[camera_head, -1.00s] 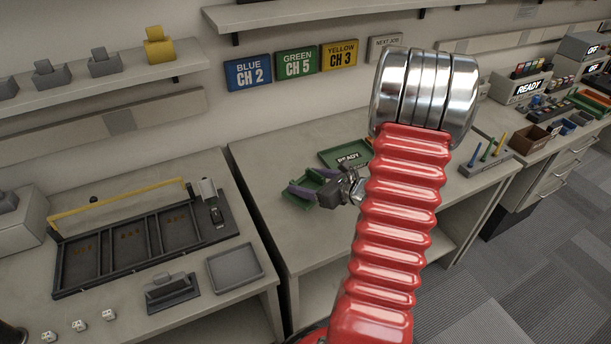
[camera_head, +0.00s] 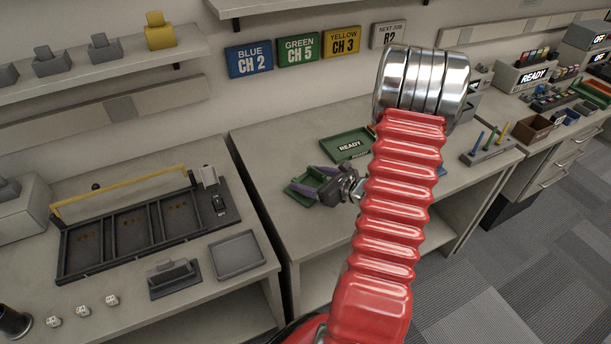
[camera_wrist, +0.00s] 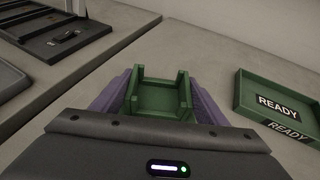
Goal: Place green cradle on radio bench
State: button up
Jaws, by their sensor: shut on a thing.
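My gripper (camera_head: 311,187) is shut on the green cradle (camera_wrist: 160,98), with a purple finger on each side of it in the wrist view. The cradle is a small open-topped green holder. In the head view the cradle (camera_head: 303,189) shows low over the left part of the radio bench (camera_head: 262,150). I cannot tell whether its underside touches the bench top. A green READY tray (camera_head: 347,145) lies on the bench behind and right of the cradle. It also shows at the right of the wrist view (camera_wrist: 250,98). My red arm hides part of the bench.
To the left, a bench holds a black divided tray (camera_head: 128,236) with a yellow bar and a grey square tray (camera_head: 237,254). A narrow gap separates the two benches. A grey holder with coloured sticks (camera_head: 490,150) stands at the right end. The bench front-left is clear.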

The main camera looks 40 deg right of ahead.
dwell(0.4)
jog(key=o, duration=2.1)
jog(key=shift+f, duration=0.15)
jog(key=v, duration=1.2)
